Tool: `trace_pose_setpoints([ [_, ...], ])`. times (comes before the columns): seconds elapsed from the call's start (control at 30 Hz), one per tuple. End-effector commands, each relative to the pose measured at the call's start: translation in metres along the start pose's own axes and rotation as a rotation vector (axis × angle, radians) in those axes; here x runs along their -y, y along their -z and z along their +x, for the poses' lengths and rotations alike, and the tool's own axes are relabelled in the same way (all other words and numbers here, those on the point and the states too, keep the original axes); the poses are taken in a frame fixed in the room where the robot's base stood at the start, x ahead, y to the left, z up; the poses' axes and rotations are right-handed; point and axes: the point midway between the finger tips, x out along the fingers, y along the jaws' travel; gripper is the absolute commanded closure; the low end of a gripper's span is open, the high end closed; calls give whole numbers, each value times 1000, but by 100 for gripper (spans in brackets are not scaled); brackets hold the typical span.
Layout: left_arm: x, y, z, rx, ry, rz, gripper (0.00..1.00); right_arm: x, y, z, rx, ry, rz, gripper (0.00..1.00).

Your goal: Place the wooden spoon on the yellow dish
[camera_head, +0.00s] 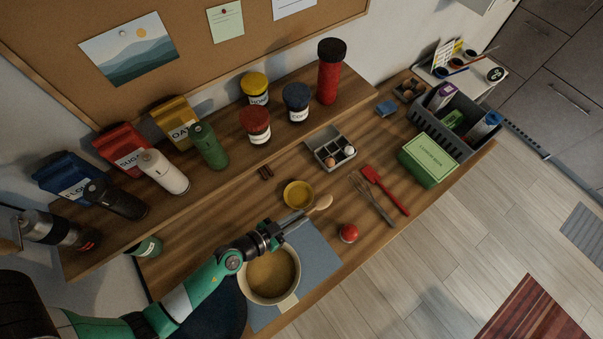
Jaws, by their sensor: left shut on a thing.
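My left gripper (284,231) comes in from the left and is shut on the wooden spoon (320,204). The spoon's pale bowl points to the upper right, beyond the fingers. The yellow dish (298,195) lies on the wooden table just above and left of the spoon's bowl. The spoon is beside the dish in the picture; I cannot tell its height above the table. The gripper is just above a cream pot (270,298) with brownish contents. My right gripper is not in view.
The pot stands on a blue mat (313,250). A tomato (348,233), a whisk (374,204) and a red spatula (387,190) lie to the right. An egg box (331,148) is behind. A shelf with jars (257,126) runs along the back. A green box (429,160) stands farther right.

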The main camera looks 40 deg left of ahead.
Motion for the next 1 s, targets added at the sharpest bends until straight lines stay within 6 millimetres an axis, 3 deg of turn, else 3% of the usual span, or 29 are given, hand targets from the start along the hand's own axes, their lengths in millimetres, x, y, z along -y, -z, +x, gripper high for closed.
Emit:
trace_pose_setpoints([
  [0.13,-4,2,1,-2,-11,5,100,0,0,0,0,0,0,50],
  [0.27,8,-7,14,-4,-6,4,100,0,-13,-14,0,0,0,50],
  [0.57,75,-24,75,-7,-5,5,100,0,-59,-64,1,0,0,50],
  [0.7,92,-48,99,-3,-9,4,100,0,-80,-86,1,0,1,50],
  [1.0,102,-52,110,-2,-11,4,100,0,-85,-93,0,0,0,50],
])
